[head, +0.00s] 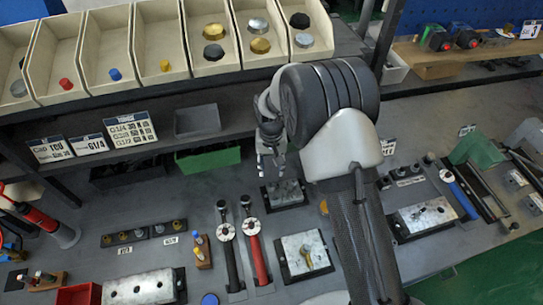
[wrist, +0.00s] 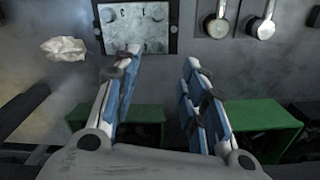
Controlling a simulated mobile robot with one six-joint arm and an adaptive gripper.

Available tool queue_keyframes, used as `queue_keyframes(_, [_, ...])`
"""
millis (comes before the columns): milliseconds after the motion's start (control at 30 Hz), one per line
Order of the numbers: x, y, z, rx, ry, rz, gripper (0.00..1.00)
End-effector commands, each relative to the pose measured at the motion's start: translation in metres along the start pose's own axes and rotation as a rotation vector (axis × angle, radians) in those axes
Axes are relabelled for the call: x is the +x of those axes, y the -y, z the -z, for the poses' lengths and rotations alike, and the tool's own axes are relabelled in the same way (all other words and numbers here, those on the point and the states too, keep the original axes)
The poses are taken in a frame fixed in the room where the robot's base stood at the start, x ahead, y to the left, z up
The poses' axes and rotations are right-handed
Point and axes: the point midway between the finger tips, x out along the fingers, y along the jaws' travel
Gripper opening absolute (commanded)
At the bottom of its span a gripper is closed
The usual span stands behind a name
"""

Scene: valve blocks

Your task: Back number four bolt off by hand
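A grey metal valve block (head: 284,194) on a dark base sits on the bench in the head view, partly behind my gripper. The wrist view shows its plate (wrist: 136,30) at the top, with several bolts and small engraved marks. My gripper (head: 271,168) hangs above the bench just behind the block. In the wrist view my gripper (wrist: 161,58) has its two blue-and-white fingers wide apart with nothing between them. The left fingertip overlaps the plate's lower edge in the picture; contact cannot be told.
Two wrenches, black-handled (head: 229,255) and red-handled (head: 257,255), lie left of the block. Another block (head: 305,254) stands nearer. A green bin (head: 208,159) is under the shelf. A crumpled white cloth (wrist: 65,48) lies beside the plate. Parts bins (head: 157,50) line the shelf.

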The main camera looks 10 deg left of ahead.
Motion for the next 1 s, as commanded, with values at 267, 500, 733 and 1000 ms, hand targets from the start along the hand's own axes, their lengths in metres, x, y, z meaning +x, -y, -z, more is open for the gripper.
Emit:
queue_keyframes(267, [0.059, 0.0, 0.0, 0.0, 0.001, 0.0, 0.39])
queue_keyframes(500, [0.099, 0.0, 0.0, 0.0, 0.0, 0.0, 0.39])
queue_keyframes(733, [0.116, 0.0, 0.001, 0.0, -0.001, 0.0, 0.39])
queue_keyframes(1000, [0.117, 0.0, 0.001, 0.0, -0.002, 0.0, 0.39])
